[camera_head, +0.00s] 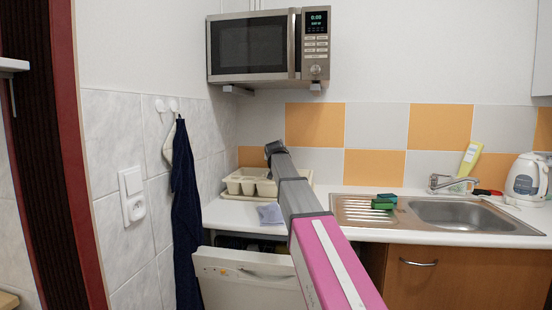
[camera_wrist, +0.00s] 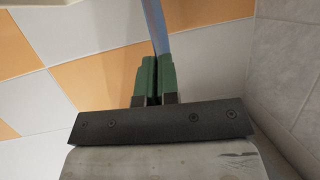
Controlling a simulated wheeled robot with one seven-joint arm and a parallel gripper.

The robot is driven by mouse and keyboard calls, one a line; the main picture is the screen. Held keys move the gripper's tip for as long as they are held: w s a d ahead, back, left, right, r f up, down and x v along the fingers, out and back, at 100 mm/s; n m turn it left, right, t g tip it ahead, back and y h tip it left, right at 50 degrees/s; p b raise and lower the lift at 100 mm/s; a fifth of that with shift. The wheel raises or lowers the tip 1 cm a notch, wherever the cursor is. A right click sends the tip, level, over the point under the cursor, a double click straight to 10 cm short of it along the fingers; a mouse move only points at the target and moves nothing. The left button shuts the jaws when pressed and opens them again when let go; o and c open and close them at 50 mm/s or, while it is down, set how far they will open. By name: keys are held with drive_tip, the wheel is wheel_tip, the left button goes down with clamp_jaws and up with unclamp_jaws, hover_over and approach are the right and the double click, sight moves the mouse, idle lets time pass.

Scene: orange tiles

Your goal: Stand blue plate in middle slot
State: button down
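In the wrist view, my gripper (camera_wrist: 153,72) has two green fingers close together. A thin blue strip (camera_wrist: 157,25) rises from between them; it looks like the blue plate seen edge-on, gripped at its edge. The plate's face does not show. In the head view, a cream rack (camera_head: 236,184) with compartments stands on the counter in the back corner, partly covered by my arm. My gripper and the plate cannot be made out there, and the middle slot is not clear.
A grey-blue item (camera_head: 270,213) lies on the counter in front of the rack. A microwave (camera_head: 262,46) hangs above. A metal sink (camera_head: 465,214) with green sponges (camera_head: 384,202) is on the right. A dark towel (camera_head: 183,210) hangs left, near a white appliance door (camera_head: 245,278).

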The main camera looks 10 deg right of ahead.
drive_tip(key=shift+f, duration=1.4)
drive_tip(key=c, duration=1.3)
unclamp_jaws()
drive_tip(key=v, duration=1)
drive_tip(key=shift+s+r, duration=0.1)
drive_tip(key=shift+s, duration=0.3)
